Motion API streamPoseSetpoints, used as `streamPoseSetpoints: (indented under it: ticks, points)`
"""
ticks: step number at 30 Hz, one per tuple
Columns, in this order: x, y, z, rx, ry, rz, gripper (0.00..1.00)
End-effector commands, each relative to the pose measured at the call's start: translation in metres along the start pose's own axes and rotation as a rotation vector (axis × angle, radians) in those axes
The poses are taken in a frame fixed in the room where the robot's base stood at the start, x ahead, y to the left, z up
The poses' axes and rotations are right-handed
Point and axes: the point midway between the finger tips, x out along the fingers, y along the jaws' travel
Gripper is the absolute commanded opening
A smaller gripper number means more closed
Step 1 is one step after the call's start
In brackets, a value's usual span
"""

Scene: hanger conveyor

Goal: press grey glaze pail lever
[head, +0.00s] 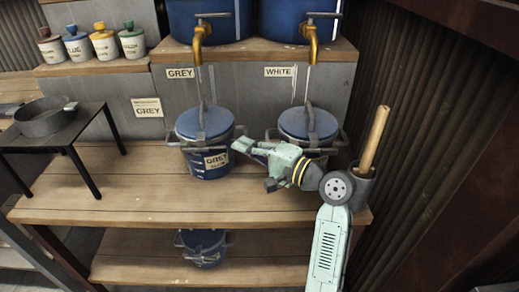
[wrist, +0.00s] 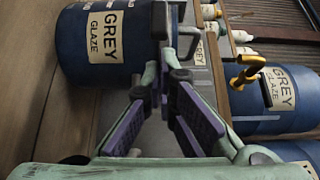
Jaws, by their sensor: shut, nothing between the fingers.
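The grey glaze pail (head: 190,158) is a blue bucket with a blue lid and a "GREY" label, upright on the wooden bench. A dark handle-like part (wrist: 189,36) shows just right of the fingertips. Whether the tips touch the pail, I cannot tell.
A second blue-lidded pail (head: 310,122) stands at right, partly behind my arm. Two blue tanks with gold taps (head: 198,45) are above. A holder with a wooden stick (head: 373,140) is at far right. A small black table (head: 60,140) bears a grey pan (head: 45,122) at left.

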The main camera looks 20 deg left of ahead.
Motion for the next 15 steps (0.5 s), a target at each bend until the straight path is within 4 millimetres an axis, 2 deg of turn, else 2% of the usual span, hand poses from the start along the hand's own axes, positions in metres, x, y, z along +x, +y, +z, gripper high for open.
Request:
streamPoseSetpoints:
  ticks: [1, 6, 15]
  points:
    - [0.008, -0.001, 0.001, 0.000, -0.003, 0.002, 0.00]
    - [0.022, 0.000, 0.000, 0.000, -0.001, 0.001, 0.00]
    - [0.025, 0.000, 0.000, 0.000, 0.000, 0.001, 0.00]
